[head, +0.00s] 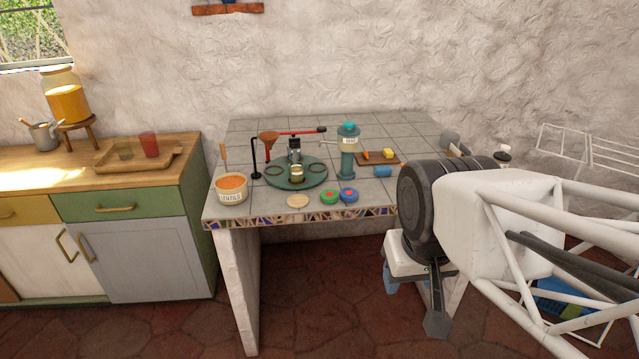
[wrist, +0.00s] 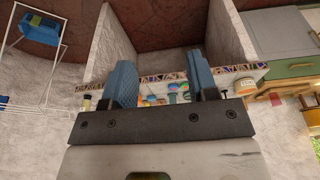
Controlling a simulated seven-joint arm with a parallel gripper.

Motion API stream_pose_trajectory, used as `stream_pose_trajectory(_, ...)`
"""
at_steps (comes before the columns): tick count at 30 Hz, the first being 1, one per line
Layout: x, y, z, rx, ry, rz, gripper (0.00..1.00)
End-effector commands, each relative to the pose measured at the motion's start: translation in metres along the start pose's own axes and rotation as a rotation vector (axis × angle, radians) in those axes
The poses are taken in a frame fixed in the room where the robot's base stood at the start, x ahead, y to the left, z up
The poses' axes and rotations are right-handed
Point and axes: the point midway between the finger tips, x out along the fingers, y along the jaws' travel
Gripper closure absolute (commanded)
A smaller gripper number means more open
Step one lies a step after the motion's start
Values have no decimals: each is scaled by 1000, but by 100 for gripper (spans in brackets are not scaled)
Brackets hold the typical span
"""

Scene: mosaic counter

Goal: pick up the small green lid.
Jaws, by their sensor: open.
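The small green lid (head: 329,197) is a round disc with a reddish centre. It lies near the front edge of the tiled counter in the head view, between a pale round disc (head: 298,201) on its left and a blue lid (head: 348,195) on its right. My gripper (head: 391,280) is in front of the counter, to the right of the lid and apart from it. In the wrist view its two blue fingers (wrist: 160,65) are spread with nothing held. Small coloured items show between and beyond them, too small to tell the green lid surely.
A lentils tub (head: 231,196) stands at the counter's left. A green round tray (head: 316,178) with a jar (head: 297,174) is behind the lids. A teal grinder (head: 347,160) rises behind the blue lid. A blue cup (head: 383,171) and board (head: 375,161) are further right.

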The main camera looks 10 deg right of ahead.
Motion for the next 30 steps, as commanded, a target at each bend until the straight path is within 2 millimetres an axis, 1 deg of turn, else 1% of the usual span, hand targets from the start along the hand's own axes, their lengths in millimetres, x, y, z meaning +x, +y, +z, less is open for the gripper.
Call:
stream_pose_trajectory(4,0,0,0,0,0,0,46)
stream_pose_trajectory(5,0,0,0,0,0,0,43)
stream_pose_trajectory(9,0,0,0,0,0,0,22)
stream_pose_trajectory(12,0,0,0,0,0,0,8)
stream_pose_trajectory(23,0,0,-3,5,-1,0,8)
stream_pose_trajectory(26,-1,0,-9,20,-4,0,8)
stream_pose_trajectory(30,-2,-1,-27,60,-13,0,8)
